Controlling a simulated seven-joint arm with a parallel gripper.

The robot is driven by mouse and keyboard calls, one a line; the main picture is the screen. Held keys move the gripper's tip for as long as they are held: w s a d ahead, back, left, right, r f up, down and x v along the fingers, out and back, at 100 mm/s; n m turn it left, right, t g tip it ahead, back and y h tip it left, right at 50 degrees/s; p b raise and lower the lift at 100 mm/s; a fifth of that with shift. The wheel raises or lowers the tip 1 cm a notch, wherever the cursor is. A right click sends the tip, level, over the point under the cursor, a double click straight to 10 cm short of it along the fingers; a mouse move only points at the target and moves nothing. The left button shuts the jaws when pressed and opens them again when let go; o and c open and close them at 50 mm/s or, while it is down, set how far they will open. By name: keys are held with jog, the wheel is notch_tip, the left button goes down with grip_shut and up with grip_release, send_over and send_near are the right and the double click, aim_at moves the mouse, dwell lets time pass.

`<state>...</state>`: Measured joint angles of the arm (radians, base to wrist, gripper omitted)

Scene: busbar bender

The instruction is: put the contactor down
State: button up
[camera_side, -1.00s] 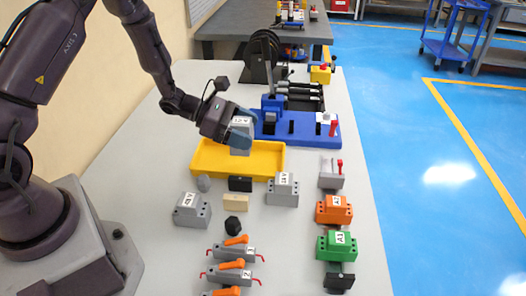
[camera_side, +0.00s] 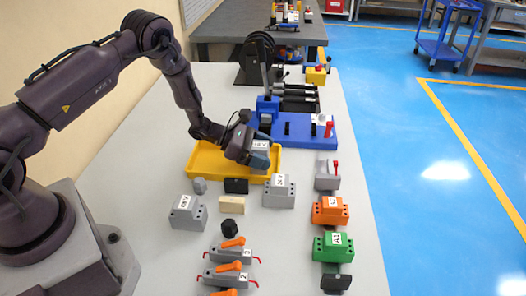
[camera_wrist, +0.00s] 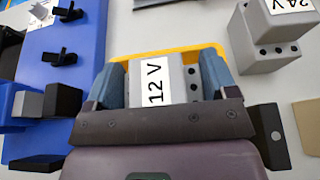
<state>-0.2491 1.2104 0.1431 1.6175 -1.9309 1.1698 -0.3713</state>
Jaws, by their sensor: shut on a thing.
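The contactor is a grey block with a white "12 V" label (camera_wrist: 156,86), held between the two blue fingers of my gripper (camera_wrist: 160,82) in the wrist view. In the side view, my gripper (camera_side: 258,154) is shut on the contactor (camera_side: 260,146) at the right end of the yellow tray (camera_side: 207,165). The tray's yellow rim (camera_wrist: 190,54) shows just behind the contactor in the wrist view. The contactor is low over or inside the tray. I cannot tell whether its underside touches the tray floor, because the fingers and palm hide it.
A grey 24 V block (camera_side: 279,191) stands close in front of the tray's right end, beside a black block (camera_side: 236,186). A blue fixture (camera_side: 302,128) stands behind the tray. Orange (camera_side: 330,210) and green (camera_side: 333,245) blocks stand at right. The tray's left part is empty.

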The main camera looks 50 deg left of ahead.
jog(key=shift+f, duration=0.15)
jog(key=o, duration=1)
